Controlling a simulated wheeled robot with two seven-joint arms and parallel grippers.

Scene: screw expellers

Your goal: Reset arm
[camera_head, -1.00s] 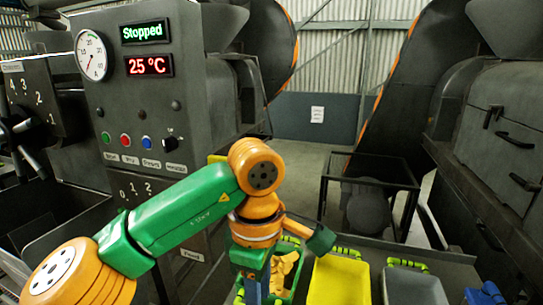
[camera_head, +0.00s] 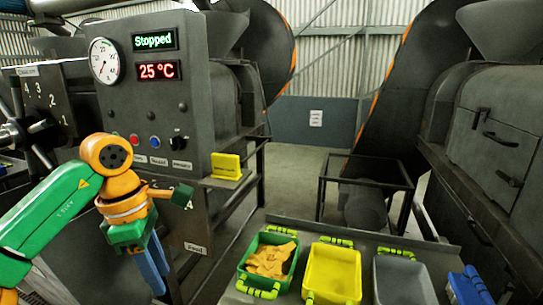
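My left arm comes in from the left edge, green and orange. Its gripper (camera_head: 153,264) has blue fingers that point down in front of the lower part of the machine, left of the green bin. The fingers are seen nearly edge-on and look close together, so I cannot tell whether they are open or shut. No object shows in them. My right gripper is not in view.
The machine panel (camera_head: 150,110) reads "Stopped" and "25 °C". A green bin (camera_head: 245,272) with tan pieces, a yellow bin (camera_head: 333,275), a grey bin (camera_head: 402,280) and a blue object (camera_head: 470,286) line the front right. A yellow piece (camera_head: 226,167) sits on the machine's ledge.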

